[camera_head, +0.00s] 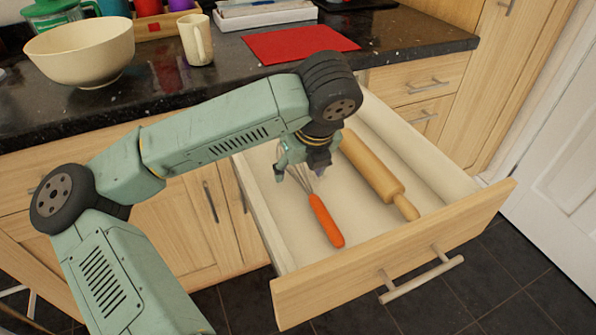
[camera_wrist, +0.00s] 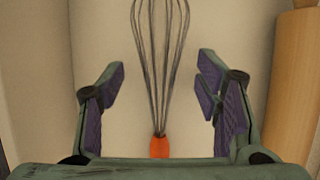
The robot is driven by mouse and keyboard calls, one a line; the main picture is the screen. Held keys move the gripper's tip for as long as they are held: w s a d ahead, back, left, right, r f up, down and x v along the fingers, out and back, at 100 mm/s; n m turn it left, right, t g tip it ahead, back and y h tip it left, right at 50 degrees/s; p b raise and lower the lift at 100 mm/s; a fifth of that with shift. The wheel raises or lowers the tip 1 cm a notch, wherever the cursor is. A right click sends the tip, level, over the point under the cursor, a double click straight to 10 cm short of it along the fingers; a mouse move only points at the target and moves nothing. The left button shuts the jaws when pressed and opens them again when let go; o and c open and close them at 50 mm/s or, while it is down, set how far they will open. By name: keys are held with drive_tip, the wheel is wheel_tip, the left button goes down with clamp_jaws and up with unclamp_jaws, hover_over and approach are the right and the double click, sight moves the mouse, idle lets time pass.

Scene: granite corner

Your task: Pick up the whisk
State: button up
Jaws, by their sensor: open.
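The whisk (camera_head: 326,219) has an orange handle and thin wire loops. It lies in the open drawer, its handle toward the drawer front. My gripper (camera_head: 300,175) is in the drawer space over the wire end, pointing down. In the wrist view my gripper (camera_wrist: 160,95) is open, with one finger on each side of the whisk (camera_wrist: 158,146) and space between the fingers and the wires. The wires run up the middle between the fingers, and only the top of the orange handle shows above my gripper's body.
A wooden rolling pin (camera_head: 372,168) lies to the right of the whisk in the drawer (camera_head: 290,245); it also shows in the wrist view (camera_wrist: 290,85). Drawer walls surround both. On the dark counter are a cream bowl (camera_head: 82,55), a mug (camera_head: 196,42) and a red mat (camera_head: 298,44).

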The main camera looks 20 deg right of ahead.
drive_tip(key=shift+c, duration=0.5)
drive_tip(key=c, duration=1.2)
drive_tip(key=shift+r, duration=0.15)
